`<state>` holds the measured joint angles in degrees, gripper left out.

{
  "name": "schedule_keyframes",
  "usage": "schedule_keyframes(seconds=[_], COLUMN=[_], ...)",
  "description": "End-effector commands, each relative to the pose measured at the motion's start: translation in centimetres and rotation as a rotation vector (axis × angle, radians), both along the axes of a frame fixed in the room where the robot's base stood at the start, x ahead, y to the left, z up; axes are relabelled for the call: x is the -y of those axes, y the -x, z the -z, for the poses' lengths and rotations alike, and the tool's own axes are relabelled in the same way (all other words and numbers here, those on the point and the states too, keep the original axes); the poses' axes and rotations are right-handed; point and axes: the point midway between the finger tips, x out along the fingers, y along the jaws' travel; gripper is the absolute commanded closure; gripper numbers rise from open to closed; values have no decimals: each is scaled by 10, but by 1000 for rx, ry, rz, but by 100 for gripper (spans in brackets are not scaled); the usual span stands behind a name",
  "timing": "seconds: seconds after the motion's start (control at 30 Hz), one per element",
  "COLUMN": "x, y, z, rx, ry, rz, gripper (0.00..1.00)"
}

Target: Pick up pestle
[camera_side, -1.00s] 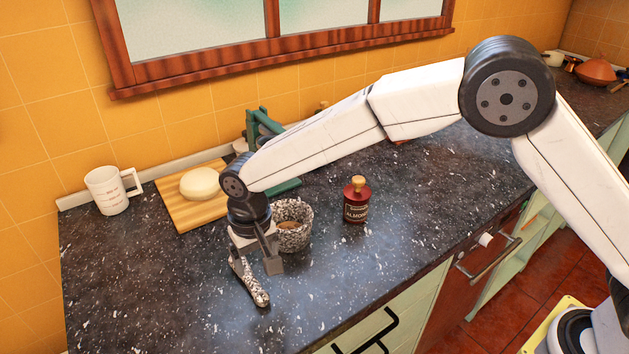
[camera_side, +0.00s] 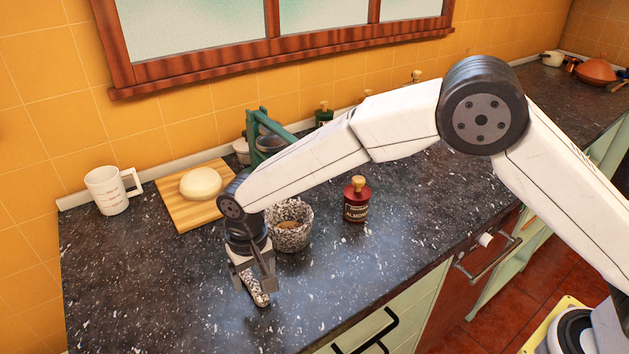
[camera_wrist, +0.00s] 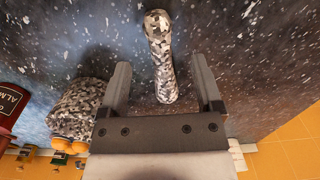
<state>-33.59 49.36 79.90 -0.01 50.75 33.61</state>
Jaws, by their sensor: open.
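The pestle (camera_side: 258,292) is a speckled black-and-white rod lying on the dark countertop. In the side view my gripper (camera_side: 256,287) is low over it and hides part of it. In the wrist view the pestle (camera_wrist: 161,55) lies lengthwise between my open fingers (camera_wrist: 162,75), with a gap on each side. Its thick end extends past the fingertips. The jaws hold nothing.
A speckled mortar (camera_side: 290,236) with something brown inside stands close behind my gripper. A dark red almond bottle (camera_side: 357,200) is to its right. A wooden board (camera_side: 177,212) with a pale round item and a white mug (camera_side: 107,191) are at the back left. The front-left counter is clear.

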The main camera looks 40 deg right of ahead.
Motion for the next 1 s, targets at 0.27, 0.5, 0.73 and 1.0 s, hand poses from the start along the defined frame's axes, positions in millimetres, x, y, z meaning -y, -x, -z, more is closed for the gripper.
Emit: schedule_keyframes(seconds=[0.27,0.5,0.73,1.0], x=[1,1,1,1], y=[0,-1,-1,-1], z=[32,46,45,45], rx=[-1,1,1,0], ry=[1,-1,-1,-1], rz=[0,0,0,0], gripper=[17,17,17,26])
